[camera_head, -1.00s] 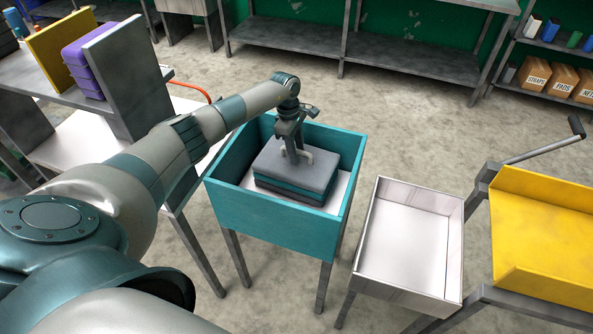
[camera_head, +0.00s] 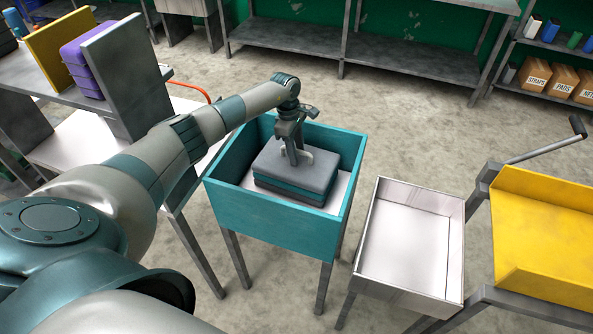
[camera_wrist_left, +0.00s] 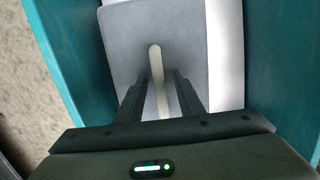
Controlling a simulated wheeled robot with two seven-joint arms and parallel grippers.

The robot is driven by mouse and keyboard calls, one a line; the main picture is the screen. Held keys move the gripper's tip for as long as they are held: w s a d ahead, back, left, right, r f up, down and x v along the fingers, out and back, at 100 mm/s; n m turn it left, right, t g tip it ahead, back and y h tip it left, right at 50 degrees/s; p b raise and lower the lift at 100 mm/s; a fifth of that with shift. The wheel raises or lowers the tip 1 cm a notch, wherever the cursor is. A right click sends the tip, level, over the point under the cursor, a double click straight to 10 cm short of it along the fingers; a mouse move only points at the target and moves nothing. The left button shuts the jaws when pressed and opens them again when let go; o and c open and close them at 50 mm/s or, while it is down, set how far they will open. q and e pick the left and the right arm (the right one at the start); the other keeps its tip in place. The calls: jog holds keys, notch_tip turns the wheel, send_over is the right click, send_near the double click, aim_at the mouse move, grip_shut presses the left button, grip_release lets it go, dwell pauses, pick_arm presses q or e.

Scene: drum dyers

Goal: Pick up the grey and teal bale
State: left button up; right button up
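The grey and teal bale (camera_head: 290,180) lies flat inside a teal open-topped bin (camera_head: 268,212), with grey top and bottom layers and a teal band between. It has a pale handle on top, seen in the left wrist view (camera_wrist_left: 156,70). My left gripper (camera_head: 298,156) points down into the bin at the handle. In the left wrist view its two fingers (camera_wrist_left: 160,85) stand on either side of the handle, with a gap showing, so it looks open. The fingertips' contact with the bale is hard to make out. My right gripper is out of view.
The bin's walls surround the bale, with a pale floor strip (camera_wrist_left: 229,60) free beside it. To the right are an empty white tray (camera_head: 408,235) and a yellow tray (camera_head: 545,235). A table with purple crates (camera_head: 85,65) stands at the left.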

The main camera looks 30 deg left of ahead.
pick_arm(q)
grip_shut()
dwell(1.4)
jog(key=shift+w+r, duration=0.1)
jog(key=shift+w, duration=0.05)
